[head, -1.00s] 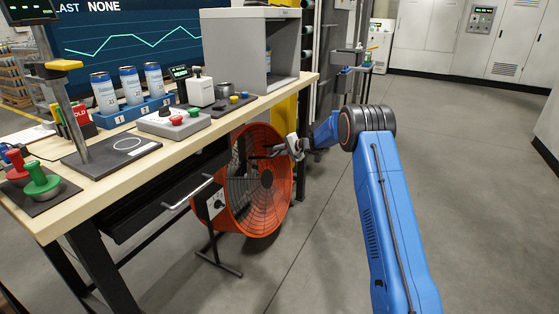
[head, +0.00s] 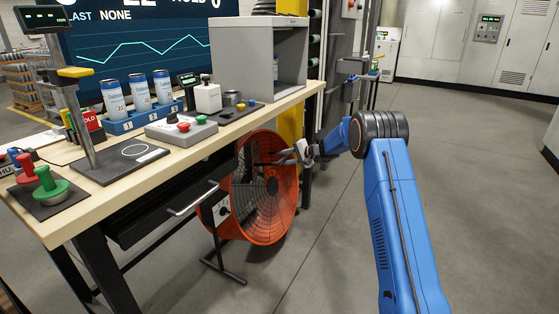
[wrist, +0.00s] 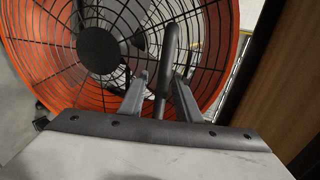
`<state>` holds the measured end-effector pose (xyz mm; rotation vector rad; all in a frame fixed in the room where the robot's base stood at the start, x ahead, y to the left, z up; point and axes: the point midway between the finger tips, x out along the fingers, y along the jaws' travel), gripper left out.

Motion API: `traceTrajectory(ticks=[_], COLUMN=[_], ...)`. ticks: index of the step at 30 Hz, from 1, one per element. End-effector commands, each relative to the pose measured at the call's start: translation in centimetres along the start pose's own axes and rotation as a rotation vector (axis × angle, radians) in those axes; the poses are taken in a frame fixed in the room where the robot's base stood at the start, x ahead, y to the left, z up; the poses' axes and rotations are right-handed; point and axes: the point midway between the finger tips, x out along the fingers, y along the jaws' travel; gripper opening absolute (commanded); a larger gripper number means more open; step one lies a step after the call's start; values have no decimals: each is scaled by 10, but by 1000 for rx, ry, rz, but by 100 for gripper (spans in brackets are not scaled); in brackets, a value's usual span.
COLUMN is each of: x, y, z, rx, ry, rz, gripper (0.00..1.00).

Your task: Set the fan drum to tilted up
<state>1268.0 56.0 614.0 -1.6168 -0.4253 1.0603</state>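The fan drum (head: 250,222) is an orange ring with a black wire grille, standing under the right end of the workbench. Its grille faces outward towards the aisle, and I cannot tell its exact tilt. It fills much of the wrist view (wrist: 218,60). My gripper (head: 282,157) is at the drum's upper right side. In the wrist view its two fingers (wrist: 162,78) are apart, with a grey bar (wrist: 170,50) between them. The bar stands in front of the grille. I see no clear grip on it. The fan's dark stand (head: 222,265) rests on the floor.
The workbench (head: 190,160) runs along the left, with a drawer handle (head: 192,200) sticking out beside the fan. A grey open box (head: 230,60) stands on its right end. A wooden surface (wrist: 275,70) is close on the right in the wrist view. The floor to the right is clear.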

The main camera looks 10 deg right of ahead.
Motion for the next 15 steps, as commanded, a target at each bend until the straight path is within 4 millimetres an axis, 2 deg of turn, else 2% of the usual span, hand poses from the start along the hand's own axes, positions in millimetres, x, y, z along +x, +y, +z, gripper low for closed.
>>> traceTrajectory(ticks=[15], x=[-105], y=[-1], z=[0], rx=[0], ry=[2], rz=[0], gripper=[30])
